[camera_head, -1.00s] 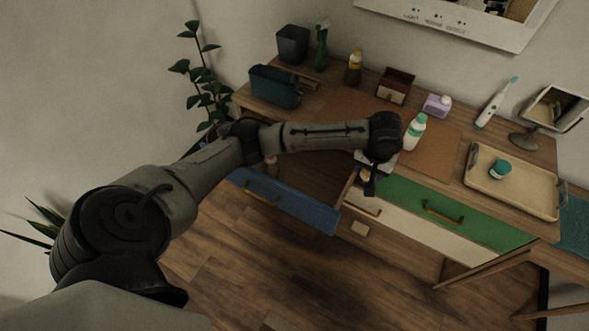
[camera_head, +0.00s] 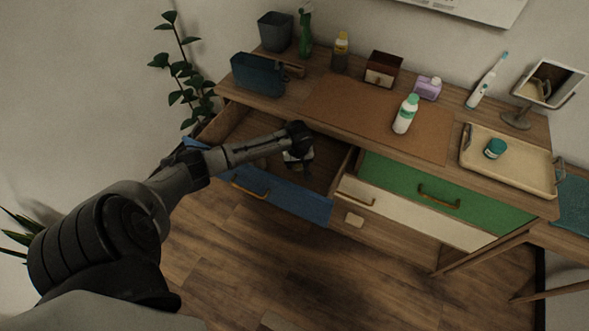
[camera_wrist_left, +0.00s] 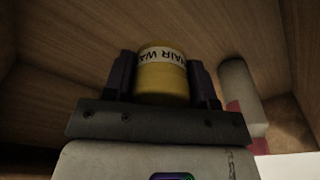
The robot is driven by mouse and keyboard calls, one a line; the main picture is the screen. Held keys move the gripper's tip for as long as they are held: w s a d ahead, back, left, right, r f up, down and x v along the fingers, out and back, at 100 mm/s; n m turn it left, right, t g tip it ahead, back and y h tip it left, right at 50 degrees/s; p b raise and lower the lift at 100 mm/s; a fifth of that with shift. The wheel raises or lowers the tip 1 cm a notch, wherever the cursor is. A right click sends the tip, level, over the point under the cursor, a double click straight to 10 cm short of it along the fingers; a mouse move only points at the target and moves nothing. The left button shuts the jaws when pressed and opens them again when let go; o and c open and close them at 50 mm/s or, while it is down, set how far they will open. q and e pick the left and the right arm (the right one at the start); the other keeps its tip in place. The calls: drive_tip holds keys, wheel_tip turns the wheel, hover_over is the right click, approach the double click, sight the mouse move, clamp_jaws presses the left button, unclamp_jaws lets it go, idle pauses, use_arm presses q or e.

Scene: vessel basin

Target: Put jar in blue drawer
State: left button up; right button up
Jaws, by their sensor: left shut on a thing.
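My left gripper (camera_head: 300,170) is over the open blue drawer (camera_head: 285,200), inside or just above its compartment. In the left wrist view the gripper (camera_wrist_left: 163,80) is shut on a yellow jar (camera_wrist_left: 163,82) with a pale label band reading "HAIR WA…". Wooden drawer surfaces surround the jar in that view; whether it touches the drawer floor I cannot tell. In the head view the gripper and arm hide the jar. The right gripper is not in view.
A white and pink bottle (camera_wrist_left: 240,92) is inside the drawer, beside the gripper. A white bottle with a green cap (camera_head: 405,114) stands on the desk. A teal jar (camera_head: 495,148) sits on the tray (camera_head: 478,178). The green drawer (camera_head: 410,190) is at right.

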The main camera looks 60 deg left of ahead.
sight(297, 175)
use_arm(q)
drive_tip(key=shift+f+b, duration=0.7)
drive_tip(key=shift+f, duration=1.9)
drive_tip(key=shift+f, duration=0.15)
drive_tip(key=o, duration=1)
drive_tip(key=shift+c, duration=0.2)
drive_tip(key=shift+r, duration=0.4)
drive_tip(key=r+p, duration=0.1)
drive_tip(key=r, duration=0.2)
drive_tip(key=d+r+p, duration=0.1)
drive_tip(key=r, duration=0.3)
drive_tip(key=r+p, duration=0.1)
drive_tip(key=r, duration=0.3)
drive_tip(key=shift+s+d+r, duration=0.15)
drive_tip(key=shift+s+r, duration=0.05)
